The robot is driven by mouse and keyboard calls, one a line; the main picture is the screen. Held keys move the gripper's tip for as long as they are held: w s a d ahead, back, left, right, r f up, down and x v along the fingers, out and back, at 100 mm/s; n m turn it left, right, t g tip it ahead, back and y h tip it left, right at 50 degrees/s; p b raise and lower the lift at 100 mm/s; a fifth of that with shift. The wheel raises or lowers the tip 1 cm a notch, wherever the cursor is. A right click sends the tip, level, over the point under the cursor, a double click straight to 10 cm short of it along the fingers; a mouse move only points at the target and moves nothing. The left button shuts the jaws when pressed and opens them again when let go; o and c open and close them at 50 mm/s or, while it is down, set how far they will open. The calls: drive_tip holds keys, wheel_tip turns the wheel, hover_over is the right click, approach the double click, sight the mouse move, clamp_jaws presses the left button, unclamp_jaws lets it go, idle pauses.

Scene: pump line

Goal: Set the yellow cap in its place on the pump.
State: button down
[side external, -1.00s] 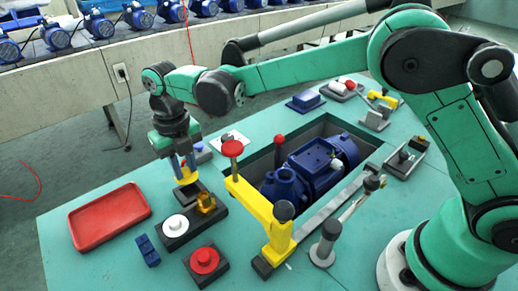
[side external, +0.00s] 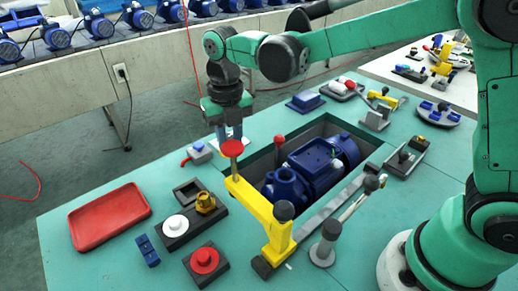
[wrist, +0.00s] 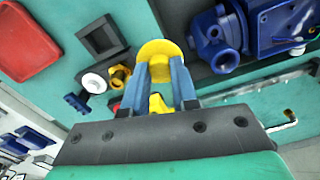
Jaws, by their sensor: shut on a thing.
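The yellow cap (wrist: 158,48) shows in the wrist view as a round disc at the fingertips. My gripper (wrist: 158,72) is shut on it with two blue-grey fingers. In the side view my gripper (side external: 230,134) is raised, left of the pump, behind the red knob of a yellow clamp, and the cap is hidden there. The blue pump (side external: 318,165) lies in a recess in the green table. Its round upright port (side external: 285,182) is at its near left end. In the wrist view the pump (wrist: 265,25) is to the right of the cap, apart from it.
The yellow clamp (side external: 262,213) with a red knob (side external: 232,147) stands at the recess's left edge. A black holder (side external: 187,191) with an empty square recess, a white ring (side external: 175,225), a brass fitting (side external: 205,202) and a red tray (side external: 108,217) lie left. A grey lever (side external: 350,208) stands right.

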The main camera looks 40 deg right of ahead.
drive_tip(key=s+d+m, duration=0.1)
drive_tip(key=s+d, duration=0.2)
drive_tip(key=s+d+m, duration=0.2)
drive_tip(key=s+d, duration=0.1)
drive_tip(key=d, duration=0.1)
drive_tip(key=shift+s+d+r, duration=0.1)
drive_tip(key=shift+s+d, duration=0.15)
drive_tip(key=shift+s, duration=0.15)
drive_tip(key=shift+s+d, duration=0.1)
drive_tip(key=shift+f, duration=2.45)
drive_tip(key=shift+f, duration=0.2)
drive_tip(key=c, duration=0.6)
unclamp_jaws()
drive_tip(key=shift+r, duration=0.1)
drive_tip(key=shift+r, duration=2.9)
